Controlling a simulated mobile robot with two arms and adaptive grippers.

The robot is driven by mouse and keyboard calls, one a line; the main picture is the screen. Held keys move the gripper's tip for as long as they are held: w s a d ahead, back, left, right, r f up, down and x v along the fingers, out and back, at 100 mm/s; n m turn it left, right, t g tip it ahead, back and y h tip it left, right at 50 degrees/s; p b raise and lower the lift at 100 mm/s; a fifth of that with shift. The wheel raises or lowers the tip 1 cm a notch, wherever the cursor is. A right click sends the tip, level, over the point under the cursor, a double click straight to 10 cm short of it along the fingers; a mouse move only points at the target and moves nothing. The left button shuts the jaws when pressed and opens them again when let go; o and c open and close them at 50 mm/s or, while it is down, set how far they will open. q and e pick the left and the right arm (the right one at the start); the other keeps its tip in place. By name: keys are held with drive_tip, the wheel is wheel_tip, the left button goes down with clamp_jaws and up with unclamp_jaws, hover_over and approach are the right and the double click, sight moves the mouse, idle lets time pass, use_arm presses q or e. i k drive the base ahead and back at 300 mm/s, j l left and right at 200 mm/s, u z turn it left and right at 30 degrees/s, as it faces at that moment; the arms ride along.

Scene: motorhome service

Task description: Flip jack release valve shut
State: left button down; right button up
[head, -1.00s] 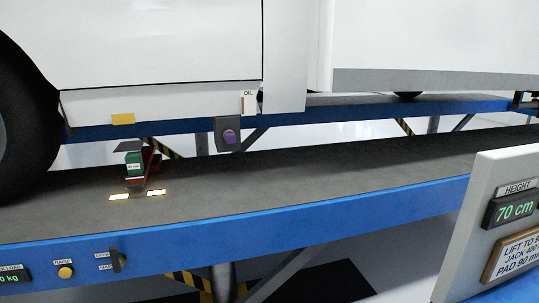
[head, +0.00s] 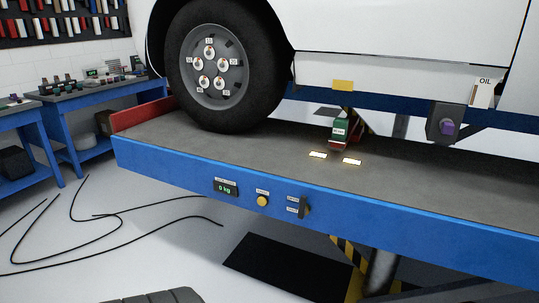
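The jack (head: 341,133), a small green and red unit, stands on the grey deck of the blue lift, under the motorhome and right of its wheel. Two glowing labels lie on the deck in front of it. A dark lever switch (head: 306,207) with two small labels is on the blue front beam. The label text is too small to read, so I cannot tell whether this is the release valve or how it is set. Neither of my grippers is in view.
A yellow button (head: 262,201) and a "0 kg" display (head: 225,187) are left of the switch. The wheel (head: 220,62) rests on the deck (head: 190,132). Black cables (head: 95,215) cross the floor at left. Blue workbenches (head: 85,105) stand behind.

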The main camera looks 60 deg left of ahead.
sight(302, 210)
drive_tip(key=u, duration=1.6)
